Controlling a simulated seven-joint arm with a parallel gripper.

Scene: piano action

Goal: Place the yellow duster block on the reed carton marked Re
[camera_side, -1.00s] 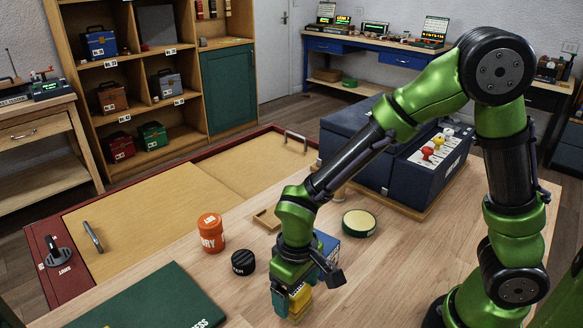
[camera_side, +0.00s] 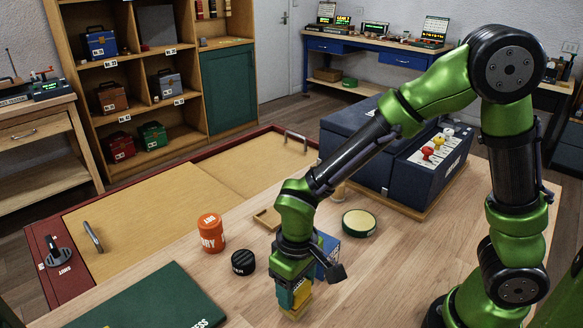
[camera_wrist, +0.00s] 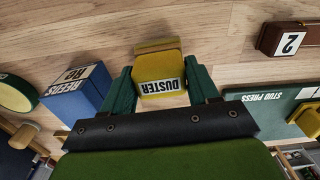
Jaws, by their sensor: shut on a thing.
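My gripper (camera_side: 294,296) is shut on the yellow duster block (camera_wrist: 158,68), with a green finger on each side of it. The block's label reads "DUSTER" in the wrist view, and a tan strip shows at its far edge. In the side view the duster block (camera_side: 303,291) is partly covered by the fingers. The blue reed carton (camera_wrist: 72,101), marked "REEDS" and "Re", stands to the left of the gripper in the wrist view. In the side view the carton (camera_side: 328,254) is mostly hidden behind my wrist. The duster block is apart from it.
An orange jar (camera_side: 210,233) and a black round tin (camera_side: 243,262) stand left of the gripper. A round green-rimmed tin (camera_side: 359,222) lies beyond the carton. A green stud-press board (camera_side: 150,300) lies at front left. A dark blue case (camera_side: 400,160) stands behind.

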